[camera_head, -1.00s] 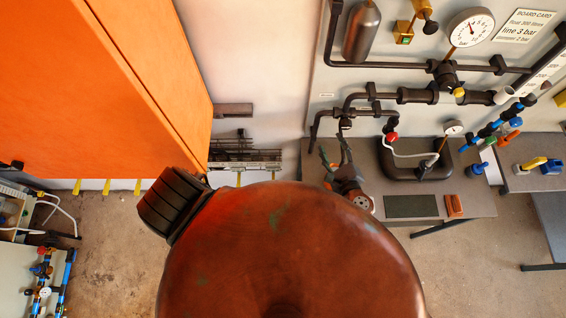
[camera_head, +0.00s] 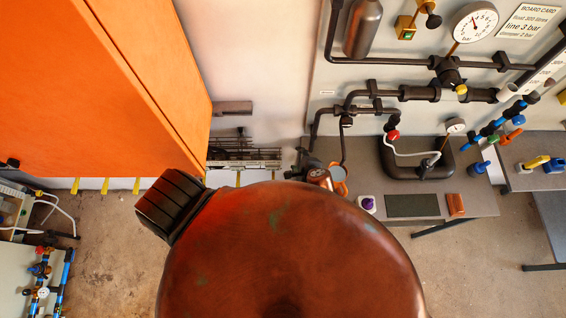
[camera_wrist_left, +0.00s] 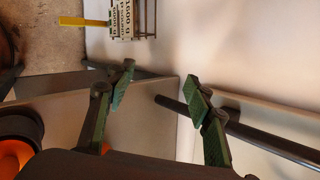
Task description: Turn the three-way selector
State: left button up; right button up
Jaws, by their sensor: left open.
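I cannot tell for sure which part is the three-way selector. Dark pipework with a small round fitting (camera_head: 346,122) hangs at the left end of the board, above the bench. A red knob (camera_head: 393,134) sits on a black valve to its right. My left gripper (camera_head: 301,157) is beside the bench's left edge, below and left of that fitting, partly hidden by my copper-coloured body. In the left wrist view its two green-padded fingers (camera_wrist_left: 160,78) are apart with nothing between them. A dark pipe (camera_wrist_left: 250,135) runs by the right finger. My right gripper is not in view.
The grey bench (camera_head: 475,196) carries a purple-topped white item (camera_head: 367,204), a dark mat (camera_head: 411,205) and an orange-brown block (camera_head: 456,204). A pressure gauge (camera_head: 475,23) is on the board. A large orange cabinet (camera_head: 100,90) stands left. A wire rack (camera_head: 243,158) is on the wall.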

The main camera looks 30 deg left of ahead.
pick_arm(q)
jog(key=s+a+f+n+h+b, duration=0.1)
jog(key=s+a+f, duration=0.1)
jog(key=f, duration=0.3)
jog(key=s+a+f+n+g+h+b, duration=0.1)
jog(key=s+a+f+n, duration=0.1)
jog(key=f, duration=0.4)
jog(key=shift+s+n+g+h, duration=0.3)
jog(key=shift+s, duration=0.1)
